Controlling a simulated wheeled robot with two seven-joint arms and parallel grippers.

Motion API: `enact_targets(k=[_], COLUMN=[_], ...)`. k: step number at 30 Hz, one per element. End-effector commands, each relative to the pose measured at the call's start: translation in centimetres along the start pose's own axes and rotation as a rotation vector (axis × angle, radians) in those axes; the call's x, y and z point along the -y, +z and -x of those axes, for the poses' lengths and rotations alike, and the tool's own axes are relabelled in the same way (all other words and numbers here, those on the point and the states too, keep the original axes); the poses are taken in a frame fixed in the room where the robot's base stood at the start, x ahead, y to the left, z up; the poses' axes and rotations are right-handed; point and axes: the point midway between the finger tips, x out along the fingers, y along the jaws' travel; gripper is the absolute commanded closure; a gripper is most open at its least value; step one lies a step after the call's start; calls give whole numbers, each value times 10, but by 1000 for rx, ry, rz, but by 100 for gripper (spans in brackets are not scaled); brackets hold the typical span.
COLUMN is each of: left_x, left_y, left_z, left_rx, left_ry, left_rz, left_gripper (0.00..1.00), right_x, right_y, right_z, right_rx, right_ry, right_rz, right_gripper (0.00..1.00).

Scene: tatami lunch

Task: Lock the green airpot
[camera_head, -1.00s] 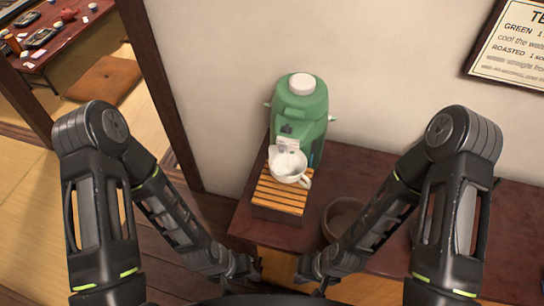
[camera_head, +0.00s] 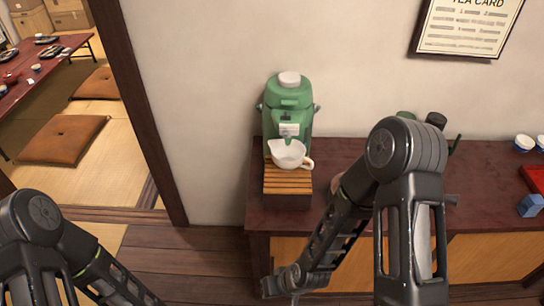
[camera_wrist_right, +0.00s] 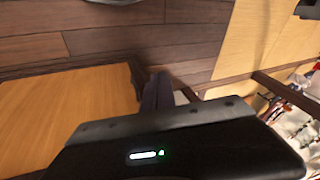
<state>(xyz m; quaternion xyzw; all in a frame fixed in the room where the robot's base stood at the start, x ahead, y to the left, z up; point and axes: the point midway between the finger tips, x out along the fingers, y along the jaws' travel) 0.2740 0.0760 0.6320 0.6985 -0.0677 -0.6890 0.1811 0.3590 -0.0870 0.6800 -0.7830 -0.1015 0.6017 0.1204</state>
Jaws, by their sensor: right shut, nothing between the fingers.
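The green airpot (camera_head: 288,92) with a white top knob stands upright at the left end of the dark red counter, against the wall. A light panel (camera_head: 289,130) is on its front; the lock's state is too small to tell. A white spouted cup with a handle (camera_head: 288,154) sits in front of the airpot, over a slatted wooden stand (camera_head: 287,186). My right gripper is low in front of the counter, below the airpot, apart from it; its fingers show shut and empty in the right wrist view (camera_wrist_right: 157,92). My left gripper is out of view below the frame.
The counter (camera_head: 350,155) runs to the right, with dark items partly behind my right arm, white cups (camera_head: 523,142) and a blue block (camera_head: 530,205). A tea card (camera_head: 470,27) hangs on the wall. A dark wooden post (camera_head: 150,110) stands left; beyond it are cushions.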

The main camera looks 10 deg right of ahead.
Motion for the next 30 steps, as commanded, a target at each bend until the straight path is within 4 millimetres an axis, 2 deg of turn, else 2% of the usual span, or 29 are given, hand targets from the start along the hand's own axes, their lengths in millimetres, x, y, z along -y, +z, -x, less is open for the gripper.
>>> enact_targets(k=[1,8,11,13,15,18,21,24,27,30], left_x=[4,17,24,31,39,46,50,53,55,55], left_y=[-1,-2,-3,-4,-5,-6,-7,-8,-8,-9], left_z=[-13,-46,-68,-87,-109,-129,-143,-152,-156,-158], left_rx=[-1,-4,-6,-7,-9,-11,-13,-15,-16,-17], left_ry=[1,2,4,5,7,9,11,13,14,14], left_rz=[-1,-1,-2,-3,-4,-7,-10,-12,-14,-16], left_gripper=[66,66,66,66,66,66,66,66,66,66], right_x=[-2,-3,-1,3,8,14,18,18,17,14], right_y=[-11,-72,-109,-141,-177,-218,-245,-262,-272,-277], right_z=[-7,-6,1,13,34,76,118,155,184,203], right_rx=[-34,-216,-336,-451,-590,-766,-893,-969,-992,-976], right_ry=[2,23,47,82,144,278,449,642,828,980], right_rz=[28,202,324,446,603,833,1039,1222,1372,1488], right_gripper=[100,100,100,100,100,100,100,100,100,100])
